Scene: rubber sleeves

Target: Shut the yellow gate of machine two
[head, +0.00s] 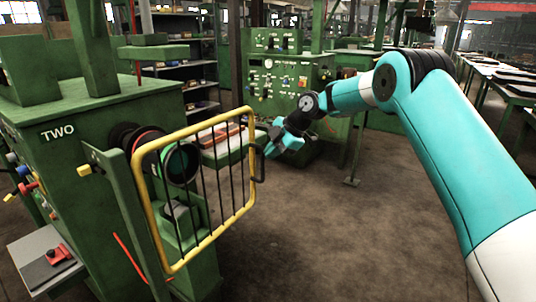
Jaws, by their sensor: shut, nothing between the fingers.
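The yellow gate (199,133) has a yellow tube frame with dark vertical bars. It hangs from a green post (127,218) at the left, beside the green machine marked TWO (98,126). The gate stands in front of the machine's round dark spindle parts (179,162), which show through the bars. A dark handle (261,163) sits on the gate's right edge. My gripper (270,152) is shut and empty, close to the handle and the gate's right edge. I cannot tell whether it touches them. How far the gate stands from its closed position is unclear.
A grey shelf with a red-topped device (58,256) juts out at the lower left. Another green machine with gauges (285,85) stands behind my gripper. Tables (505,78) line the right back. The floor (345,240) at the lower middle is clear.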

